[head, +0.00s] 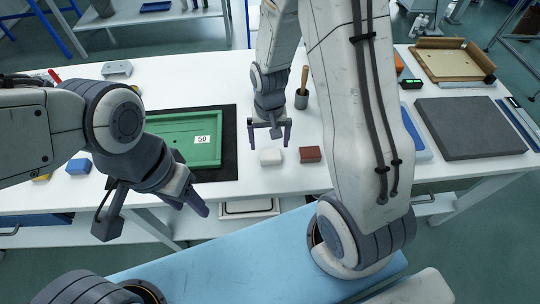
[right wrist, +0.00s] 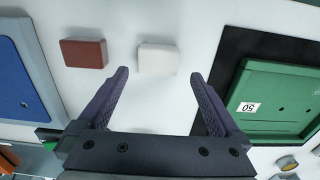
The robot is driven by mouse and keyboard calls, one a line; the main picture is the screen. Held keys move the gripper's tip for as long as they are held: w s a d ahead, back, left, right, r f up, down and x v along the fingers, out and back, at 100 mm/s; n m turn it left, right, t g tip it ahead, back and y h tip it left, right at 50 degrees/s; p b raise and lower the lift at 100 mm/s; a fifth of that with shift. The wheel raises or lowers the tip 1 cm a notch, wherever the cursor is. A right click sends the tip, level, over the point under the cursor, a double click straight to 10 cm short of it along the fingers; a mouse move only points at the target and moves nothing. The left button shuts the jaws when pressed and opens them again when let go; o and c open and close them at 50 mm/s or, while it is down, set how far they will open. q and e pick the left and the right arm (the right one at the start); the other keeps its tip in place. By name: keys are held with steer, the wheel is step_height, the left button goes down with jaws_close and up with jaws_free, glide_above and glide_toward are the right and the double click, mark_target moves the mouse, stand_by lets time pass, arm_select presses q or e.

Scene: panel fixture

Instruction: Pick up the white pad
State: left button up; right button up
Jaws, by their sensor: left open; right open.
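The white pad (head: 270,157) lies flat on the white table, just left of a reddish-brown block. It also shows in the right wrist view (right wrist: 157,58), beyond the fingertips and roughly between their lines. My right gripper (head: 268,143) is open and empty, above the table and close to the pad, apart from it. Its two fingers show in the right wrist view (right wrist: 160,80). My left gripper (head: 152,225) is open and empty, held in front of the table's front edge at the left, far from the pad.
The reddish-brown block (head: 310,154) lies close beside the pad. A green panel (head: 190,160) marked 50 rests on a black mat (head: 232,128) to the left. A grey slab (head: 470,128) lies at the right.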

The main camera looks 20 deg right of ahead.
mark_target(270, 154)
step_height(270, 154, down, 5)
steer(key=shift+s+d+f+p, duration=0.1)
steer(key=shift+d+p, duration=0.05)
steer(key=shift+p, duration=0.15)
steer(key=shift+c, duration=0.3)
steer(key=c, duration=1.3)
steer(key=shift+o, duration=0.2)
steer(key=shift+r, duration=0.2)
steer(key=shift+r, duration=0.65)
step_height(270, 154, up, 3)
steer(key=s+d+r+b, duration=0.1)
steer(key=s+d+r, duration=0.5)
steer(key=s+d, duration=0.2)
steer(key=shift+s+r, duration=0.25)
steer(key=shift+s, duration=0.05)
